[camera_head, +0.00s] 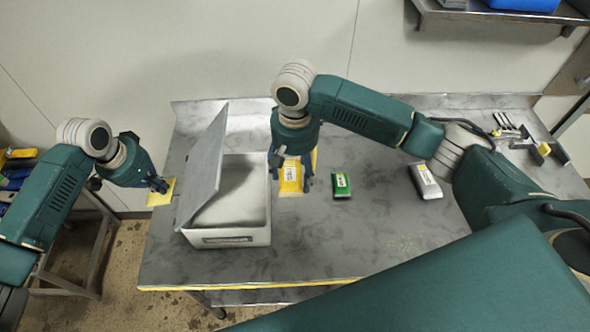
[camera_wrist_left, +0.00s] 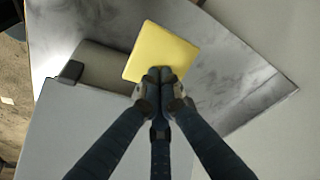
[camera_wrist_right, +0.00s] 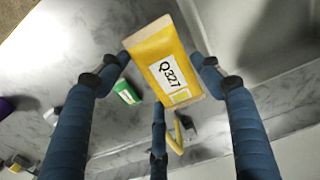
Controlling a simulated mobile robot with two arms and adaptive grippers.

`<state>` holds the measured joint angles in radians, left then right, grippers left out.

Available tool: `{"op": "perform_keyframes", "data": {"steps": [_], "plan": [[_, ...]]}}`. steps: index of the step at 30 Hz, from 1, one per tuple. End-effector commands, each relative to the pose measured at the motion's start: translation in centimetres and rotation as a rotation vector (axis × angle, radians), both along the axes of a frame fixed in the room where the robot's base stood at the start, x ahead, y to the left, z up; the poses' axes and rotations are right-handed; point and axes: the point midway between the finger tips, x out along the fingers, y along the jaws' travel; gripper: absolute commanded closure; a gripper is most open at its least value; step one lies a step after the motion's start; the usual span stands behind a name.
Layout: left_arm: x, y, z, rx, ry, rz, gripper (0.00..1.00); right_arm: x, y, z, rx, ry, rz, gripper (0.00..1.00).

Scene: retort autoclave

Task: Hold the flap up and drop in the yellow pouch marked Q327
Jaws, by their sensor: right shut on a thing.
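The yellow pouch marked Q327 (camera_head: 291,178) is between the fingers of my right gripper (camera_head: 291,180), just right of the box. Its label faces the camera in the right wrist view (camera_wrist_right: 168,72), and the right gripper is shut on it. The light grey box (camera_head: 240,214) has its flap (camera_head: 205,165) raised, leaning at its left side. My left gripper (camera_head: 160,184) is shut left of the flap, fingertips together at a plain yellow square (camera_head: 161,194). That square also shows in the left wrist view (camera_wrist_left: 162,52); I cannot tell whether it is touched.
A green pouch (camera_head: 341,185) and a grey-white pouch (camera_head: 425,182) lie on the table right of the box. Tools (camera_head: 515,135) lie at the far right. A shelf (camera_head: 500,12) hangs at upper right. The table front is clear.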

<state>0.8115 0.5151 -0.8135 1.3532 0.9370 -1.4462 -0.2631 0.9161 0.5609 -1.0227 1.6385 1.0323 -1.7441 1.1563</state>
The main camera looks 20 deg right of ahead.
Motion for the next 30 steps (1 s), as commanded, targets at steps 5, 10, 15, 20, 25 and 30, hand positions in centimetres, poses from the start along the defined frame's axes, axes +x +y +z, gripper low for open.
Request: {"op": "perform_keyframes", "data": {"steps": [5, 10, 15, 20, 25, 30], "plan": [[-0.2, -0.1, -0.8, 0.0, 0.004, -0.001, 1.0, 0.0, 0.0, 0.0, 0.0, 0.0, 0.0, 0.62], [-0.1, 0.0, -1.3, 0.001, 0.003, 0.0, 1.0, 0.0, 0.0, 0.0, 0.0, 0.0, 0.0, 0.62], [-0.1, 0.1, -1.8, 0.002, 0.003, 0.0, 1.0, 0.0, 0.0, 0.0, 0.0, 0.0, 0.0, 0.62], [-0.1, 0.0, -2.3, 0.002, 0.003, 0.0, 1.0, 0.0, 0.0, 0.0, 0.0, 0.0, 0.0, 0.62], [-0.1, 0.0, -2.8, 0.002, 0.003, 0.0, 1.0, 0.0, 0.0, 0.0, 0.0, 0.0, 0.0, 0.62], [-0.1, 0.0, -2.7, 0.001, 0.003, 0.0, 1.0, 0.1, 0.4, 0.0, 0.002, -0.001, 0.001, 0.62]]}}
